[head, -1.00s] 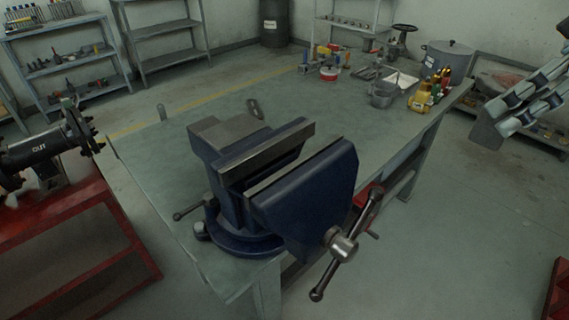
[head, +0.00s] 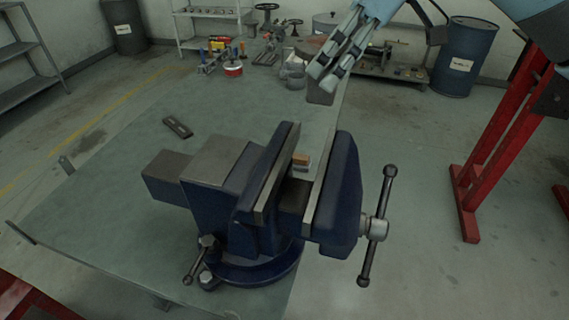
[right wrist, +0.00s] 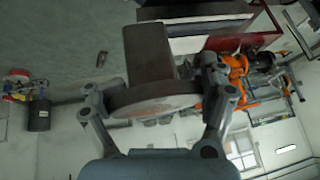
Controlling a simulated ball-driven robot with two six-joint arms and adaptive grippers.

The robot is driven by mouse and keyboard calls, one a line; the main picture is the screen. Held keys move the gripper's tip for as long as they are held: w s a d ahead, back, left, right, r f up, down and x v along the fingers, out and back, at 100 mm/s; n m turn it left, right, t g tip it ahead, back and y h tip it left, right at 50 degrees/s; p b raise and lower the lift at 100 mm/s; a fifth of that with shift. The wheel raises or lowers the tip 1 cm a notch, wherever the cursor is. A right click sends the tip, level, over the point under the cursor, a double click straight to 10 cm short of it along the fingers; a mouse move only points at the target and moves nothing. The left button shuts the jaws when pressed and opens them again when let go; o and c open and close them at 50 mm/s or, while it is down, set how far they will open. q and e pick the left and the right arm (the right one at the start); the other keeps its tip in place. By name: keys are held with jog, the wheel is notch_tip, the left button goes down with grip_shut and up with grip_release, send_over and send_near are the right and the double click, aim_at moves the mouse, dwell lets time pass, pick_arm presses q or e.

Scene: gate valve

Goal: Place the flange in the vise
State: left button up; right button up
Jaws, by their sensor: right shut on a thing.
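The blue vise (head: 225,180) is bolted near the table's corner. Its jaws are apart, with an open gap (head: 293,190) between them. My right gripper (head: 326,76) is above and behind the vise, shut on the flange. In the head view only a grey-brown part of the flange (head: 320,94) shows below the fingers. In the right wrist view the flange's round disc (right wrist: 155,100) is between the two fingers (right wrist: 155,108), with a block-shaped part (right wrist: 149,54) standing out from it. The flange is apart from the vise. My left gripper is out of view.
A small orange and pale thing (head: 301,160) shows in the jaw gap. A dark flat piece (head: 178,127) lies on the table (head: 110,180). Cans and tools (head: 225,55) stand at the far end. The vise handle (head: 378,225) sticks out to the right. A red stand (head: 500,150) is at right.

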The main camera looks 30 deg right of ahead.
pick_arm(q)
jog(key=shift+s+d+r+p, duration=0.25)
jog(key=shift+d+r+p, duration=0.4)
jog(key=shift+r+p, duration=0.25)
pick_arm(e)
jog(key=s+a+f, duration=0.2)
jog(key=f, duration=0.1)
jog(key=s+a+f, duration=0.1)
jog(key=a+f, duration=0.2)
jog(key=s+a+f, duration=0.2)
jog(key=a+f, duration=0.1)
jog(key=shift+s+f, duration=0.3)
jog(key=shift+s, duration=0.05)
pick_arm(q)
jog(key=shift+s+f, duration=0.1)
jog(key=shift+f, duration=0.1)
pick_arm(e)
jog(key=shift+f, duration=0.6)
jog(key=o, duration=1.7)
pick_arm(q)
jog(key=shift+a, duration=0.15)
pick_arm(e)
jog(key=shift+s+d, duration=0.1)
